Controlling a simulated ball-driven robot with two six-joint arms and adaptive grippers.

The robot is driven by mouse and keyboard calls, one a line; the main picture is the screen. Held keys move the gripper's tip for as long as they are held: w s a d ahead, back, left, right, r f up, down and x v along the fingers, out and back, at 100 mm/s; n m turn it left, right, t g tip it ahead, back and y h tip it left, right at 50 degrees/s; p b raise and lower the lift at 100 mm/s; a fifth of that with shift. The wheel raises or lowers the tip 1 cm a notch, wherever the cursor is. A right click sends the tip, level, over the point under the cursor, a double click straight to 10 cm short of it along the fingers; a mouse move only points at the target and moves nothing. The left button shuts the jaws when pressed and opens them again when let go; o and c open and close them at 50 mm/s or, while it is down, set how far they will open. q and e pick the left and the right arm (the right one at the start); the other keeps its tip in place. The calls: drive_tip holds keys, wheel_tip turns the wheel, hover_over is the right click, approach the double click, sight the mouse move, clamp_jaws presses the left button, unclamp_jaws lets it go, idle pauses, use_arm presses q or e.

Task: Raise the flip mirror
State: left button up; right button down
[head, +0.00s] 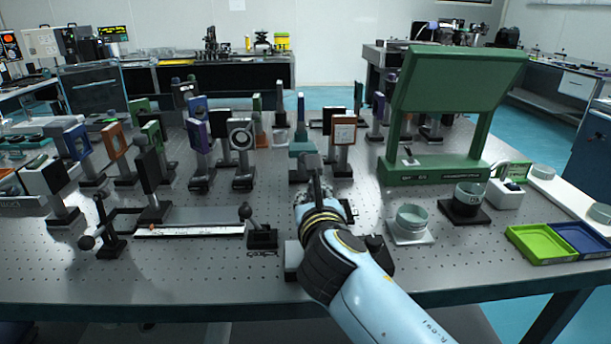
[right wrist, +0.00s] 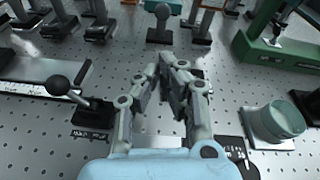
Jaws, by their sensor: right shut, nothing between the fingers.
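My right gripper (head: 316,178) reaches forward over the middle of the optical table; it also shows in the right wrist view (right wrist: 170,62). Its fingers are together, with nothing between them. Just beyond the fingertips stands a post mount with a teal block on top (head: 301,149), apart from them in the right wrist view (right wrist: 159,28). I cannot tell for certain which mount is the flip mirror. A black ball-ended lever (head: 246,212) leans on a dark labelled base left of the gripper; it also shows in the right wrist view (right wrist: 58,86). My left gripper is not in view.
Several mirror and lens mounts crowd the table's left and back. A large green frame with a panel (head: 450,82) stands at right. A round glass dish (head: 411,219), green tray (head: 541,243) and blue tray (head: 583,237) are right of my arm. A pale-topped rail (head: 190,231) lies left.

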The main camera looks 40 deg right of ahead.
sight(303, 152)
drive_tip(key=b+x, duration=0.1)
drive_tip(key=x, duration=0.8)
drive_tip(key=shift+w+d+f, duration=0.1)
drive_tip(key=shift+w, duration=0.05)
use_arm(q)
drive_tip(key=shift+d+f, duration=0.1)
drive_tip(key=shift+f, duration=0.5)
use_arm(e)
drive_tip(key=shift+w+d+f, duration=0.1)
drive_tip(key=shift+w+d, duration=0.1)
drive_tip(key=shift+w, duration=0.15)
